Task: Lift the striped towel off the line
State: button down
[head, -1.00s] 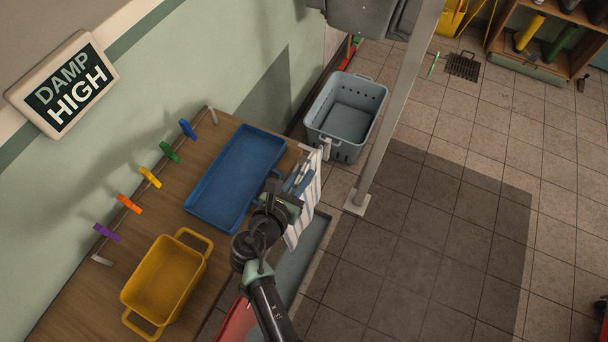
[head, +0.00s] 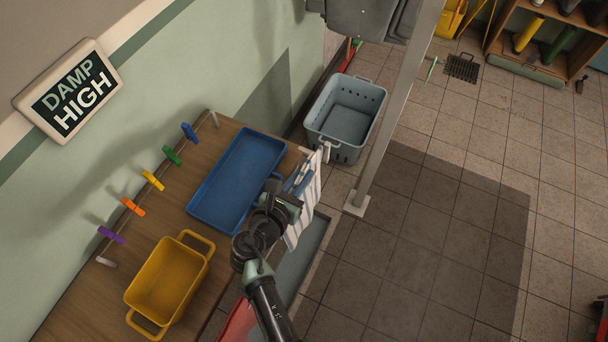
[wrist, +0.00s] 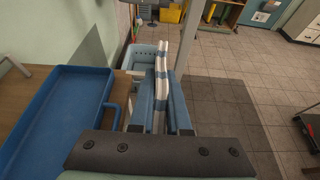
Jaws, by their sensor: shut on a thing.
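The white and blue-grey striped towel (head: 306,207) hangs beside the front edge of the wooden counter in the head view. In the wrist view the towel (wrist: 161,75) shows nearly edge-on, as two upright layers. My gripper (head: 298,180) is at the towel's upper part, and in the wrist view its blue fingers (wrist: 160,100) are shut on it from either side. The line under the towel is hidden by the towel and my gripper. A pale peg-like piece (head: 326,152) shows at the towel's far end.
A blue tray (head: 236,180) and a yellow tub (head: 168,278) stand on the counter left of my gripper. Coloured pegs (head: 153,180) sit on a wall-side rail. A grey-blue basket (head: 345,112) and a metal post (head: 395,105) stand beyond.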

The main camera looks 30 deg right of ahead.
jog(key=shift+r+p, duration=0.3)
jog(key=shift+r, duration=0.05)
notch_tip(320, 180, up, 5)
jog(key=p, duration=0.5)
dwell(0.3)
notch_tip(320, 180, up, 4)
jog(key=p, duration=0.4)
jog(key=shift+f, duration=0.2)
dwell(0.4)
jog(key=s+d+p, duration=0.4)
jog(key=s+d, duration=0.4)
jog(key=s, duration=0.3)
jog(key=shift+d, duration=0.35)
dwell(0.9)
